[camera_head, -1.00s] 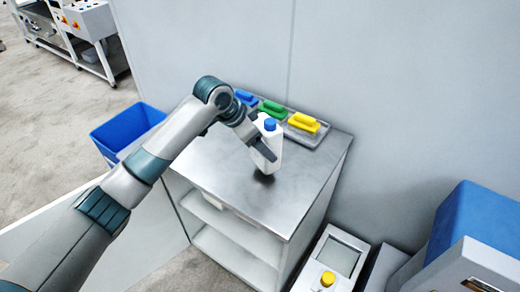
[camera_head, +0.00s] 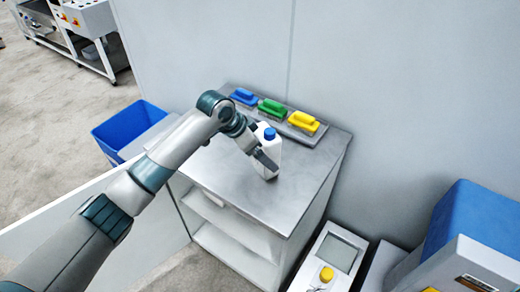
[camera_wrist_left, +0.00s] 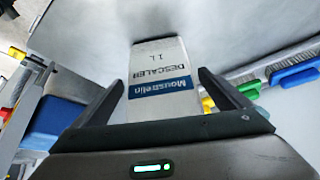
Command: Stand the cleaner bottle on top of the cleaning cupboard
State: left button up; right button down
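The white cleaner bottle (camera_head: 268,145) with a blue cap stands upright on the grey metal top of the cleaning cupboard (camera_head: 225,180), near the middle. My left gripper (camera_head: 262,155) is at the bottle, one finger showing in front of it. In the left wrist view the bottle (camera_wrist_left: 160,75), with a label reading "DESCALER 1 L", lies between the two fingers of my left gripper (camera_wrist_left: 161,80). A gap shows on each side, so the gripper is open around it. My right gripper is not in view.
Blue (camera_head: 244,96), green (camera_head: 272,108) and yellow (camera_head: 303,121) brushes lie on a tray along the cupboard's back edge by the wall. A blue bin (camera_head: 125,127) stands at left. A machine with a yellow knob (camera_head: 327,275) is at right. The cupboard door is open.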

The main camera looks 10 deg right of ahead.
pick_arm(q)
jog(key=shift+r, duration=0.1)
jog(key=b+v, duration=0.3)
jog(key=v, duration=0.9)
dwell(0.4)
